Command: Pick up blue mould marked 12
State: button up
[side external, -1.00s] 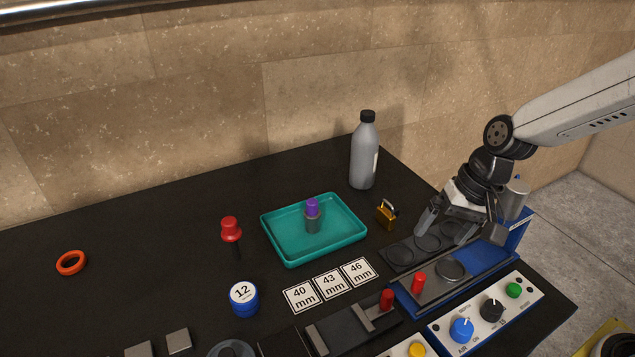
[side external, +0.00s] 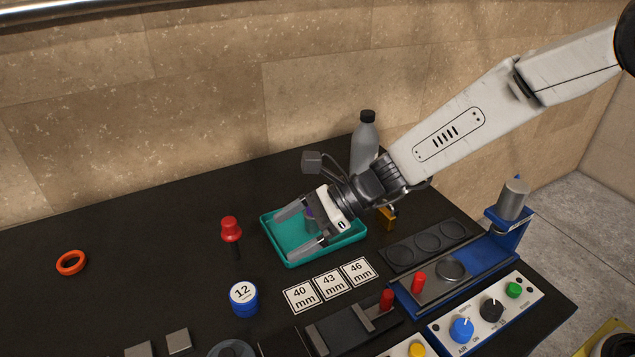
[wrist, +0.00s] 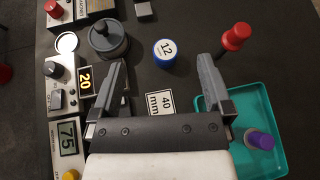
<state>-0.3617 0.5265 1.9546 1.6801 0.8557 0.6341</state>
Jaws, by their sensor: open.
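The blue mould marked 12 (side external: 243,299) is a short round blue piece with a white top, standing upright on the black table. In the wrist view the mould (wrist: 164,53) lies ahead of my gripper, between the lines of the two fingers and apart from them. My gripper (side external: 284,233) is open and empty, above the teal tray in the side view. In the wrist view my gripper (wrist: 165,75) shows its fingers wide apart, with nothing between them but table and a card lower down.
The teal tray (side external: 283,260) holds a purple-topped piece (wrist: 259,140). A red-handled tool (side external: 231,230) stands behind the mould. Size cards (side external: 301,296), a press (side external: 450,275) and a control panel (side external: 487,315) lie to the right. An orange ring (side external: 71,262) lies far left, with bare table between.

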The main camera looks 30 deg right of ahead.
jog(key=w+a+m+y, duration=0.1)
jog(key=w+a+m, duration=0.1)
jog(key=a, duration=0.1)
send_near(244, 296)
jog(key=a+f, duration=0.1)
jog(key=w+a+f, duration=0.1)
jog(key=shift+f+t, duration=0.35)
jog(key=shift+t, duration=0.05)
jog(key=shift+x, duration=1.25)
jog(key=shift+f, duration=0.1)
jog(key=shift+x, duration=2.55)
jog(key=shift+s, duration=0.1)
grip_shut()
jog(key=shift+r, duration=0.25)
